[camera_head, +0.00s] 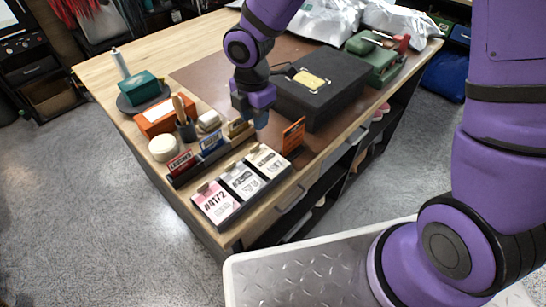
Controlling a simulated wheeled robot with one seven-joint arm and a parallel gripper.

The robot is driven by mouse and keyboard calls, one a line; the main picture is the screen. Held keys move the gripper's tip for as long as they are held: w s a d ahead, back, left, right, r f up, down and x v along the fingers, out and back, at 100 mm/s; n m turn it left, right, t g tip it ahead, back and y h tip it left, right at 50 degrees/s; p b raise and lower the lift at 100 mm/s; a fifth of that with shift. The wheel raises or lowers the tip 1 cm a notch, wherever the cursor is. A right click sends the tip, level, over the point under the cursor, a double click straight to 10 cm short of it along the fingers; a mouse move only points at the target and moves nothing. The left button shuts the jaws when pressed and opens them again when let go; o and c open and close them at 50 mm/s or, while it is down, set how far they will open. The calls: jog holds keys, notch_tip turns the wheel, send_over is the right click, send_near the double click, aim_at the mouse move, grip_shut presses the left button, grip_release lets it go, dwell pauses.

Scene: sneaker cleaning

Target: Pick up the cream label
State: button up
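My gripper (260,117) hangs pointing down over the worktable, beside the right end of a dark label rack. It looks small here, and I cannot tell whether its fingers are open or hold anything. The rack holds a red label (180,162), a blue label (211,140) and a tan-cream label (237,127), which stands just left of the gripper. In front, a dark tray (228,222) holds a pink card (214,203), a white card (242,181) and an off-white card (268,161). Which one is the cream label is not certain.
An orange sign (293,136) stands right of the gripper. Behind it is a black box (325,88) with a yellowish patch on top. A round white tin (164,148), an orange box (163,117) and a brush cup (186,130) stand left. A green machine (375,62) is at right.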

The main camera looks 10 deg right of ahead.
send_over(257, 151)
notch_tip(257, 151, down, 5)
jog(key=shift+r, duration=0.15)
jog(key=shift+w+a+f, duration=0.1)
jog(key=shift+w+f, duration=0.05)
jog(key=shift+f, duration=1.15)
jog(key=shift+w+f, duration=0.1)
jog(key=shift+f, duration=1.15)
grip_shut()
